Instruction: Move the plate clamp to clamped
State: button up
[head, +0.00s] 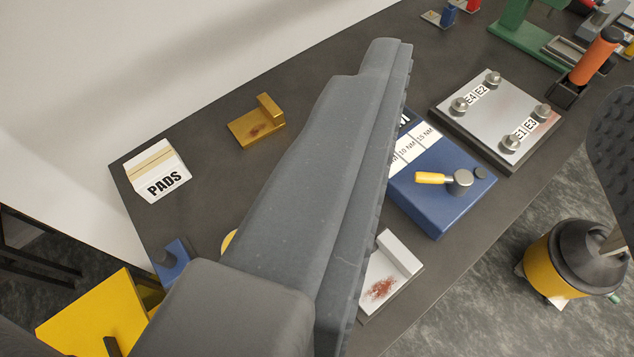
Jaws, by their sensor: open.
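A clamp with an orange handle (597,55) stands at the upper right, on a dark base beside a steel plate (497,85); I take it to be the plate clamp. Its handle leans up and to the right. The plate carries several knobs and labels such as E1 and E3. My gripper (502,85) is open and empty. One large grey finger crosses the middle of the picture, and the other shows only in part at the right edge. The clamp shows between them, farther off, touching neither. I cannot tell its exact jaw position.
A blue box (440,210) with a yellow-handled lever and NM scale lies beside the finger. A PADS box (157,172), a brass bracket (257,122) and a stained white bracket (400,262) sit on the dark bench (220,185). A yellow canister (560,258) stands on the floor. Green equipment (515,25) stands behind.

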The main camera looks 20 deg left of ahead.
jog(key=w+a+f+n+g+y+p, duration=0.1)
jog(key=w+a+f+n+g+p, duration=0.25)
jog(key=w+f+p, duration=0.3)
jog(key=w+a+f+n+g+y+p, duration=0.1)
jog(key=w+a+f+n+g+p, duration=0.15)
jog(key=w+f+g+p, duration=0.4)
jog(key=w+a+f+n+p, duration=0.1)
jog(key=a+f+p, duration=0.1)
jog(key=f, duration=0.5)
jog(key=w+a+f+n+p, duration=0.1)
jog(key=f+p, duration=0.3)
jog(key=f, duration=0.3)
jog(key=w+a+f+n+g+p, duration=0.1)
jog(key=a+f+p, duration=0.1)
jog(key=f, duration=0.5)
jog(key=shift+w+a+f+n+p, duration=0.25)
jog(key=shift+a+n+p, duration=0.15)
jog(key=shift+p, duration=0.45)
jog(key=shift+s, duration=0.1)
grip_shut()
jog(key=shift+a, duration=0.15)
